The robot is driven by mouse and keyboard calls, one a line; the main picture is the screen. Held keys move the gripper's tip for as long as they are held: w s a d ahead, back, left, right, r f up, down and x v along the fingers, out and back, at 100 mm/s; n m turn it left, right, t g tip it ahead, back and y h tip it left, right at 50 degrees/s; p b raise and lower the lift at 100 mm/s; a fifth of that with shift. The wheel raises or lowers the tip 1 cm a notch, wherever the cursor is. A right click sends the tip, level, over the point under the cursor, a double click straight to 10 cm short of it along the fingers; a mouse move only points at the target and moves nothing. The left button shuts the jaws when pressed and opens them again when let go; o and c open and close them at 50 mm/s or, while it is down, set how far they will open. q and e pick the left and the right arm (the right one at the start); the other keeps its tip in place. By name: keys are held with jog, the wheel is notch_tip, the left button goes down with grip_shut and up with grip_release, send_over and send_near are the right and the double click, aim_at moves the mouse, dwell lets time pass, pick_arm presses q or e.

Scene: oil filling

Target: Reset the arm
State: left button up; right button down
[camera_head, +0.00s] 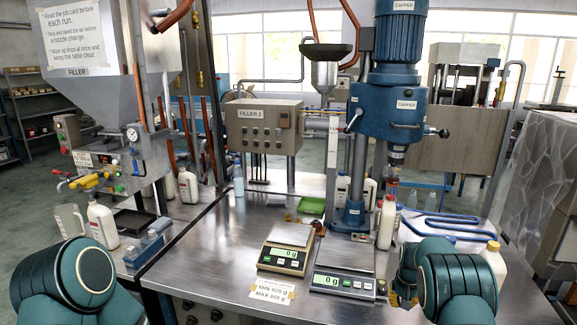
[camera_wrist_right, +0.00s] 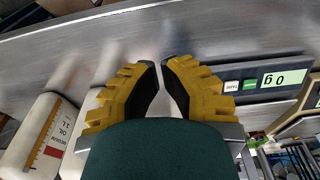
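My right gripper (camera_wrist_right: 161,63) shows in the right wrist view with two yellow, ridged fingers and black pads. The fingers stand apart with a narrow gap at the tips and nothing between them, above the steel table (camera_head: 228,262). In the head view it is mostly hidden behind my teal right arm (camera_head: 450,285), just right of the front scale (camera_head: 343,282). My left arm (camera_head: 68,285) enters at the lower left; its gripper is out of view.
A second scale (camera_head: 285,257) also reads 0 g. White bottles (camera_head: 386,222) stand near the blue capper (camera_head: 388,105); a labelled oil bottle (camera_wrist_right: 38,135) is close to the right gripper. The table's left front is clear.

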jog(key=s+a+f+y+b, duration=0.1)
jog(key=s+a+f, duration=0.55)
jog(key=s, duration=0.25)
jog(key=s+a+f+y+b, duration=0.1)
jog(key=s+a+f, duration=0.4)
jog(key=s+f, duration=0.25)
pick_arm(q)
jog(key=f, duration=0.1)
jog(key=s+f+b, duration=0.1)
jog(key=f, duration=0.1)
jog(key=shift+s+d, duration=0.1)
jog(key=shift+s, duration=0.1)
pick_arm(e)
jog(key=s+a+r+y, duration=0.1)
jog(key=s+a, duration=0.5)
jog(key=s, duration=0.3)
jog(key=s+a+r+n+y, duration=0.1)
jog(key=s+a, duration=0.5)
jog(key=s, duration=0.3)
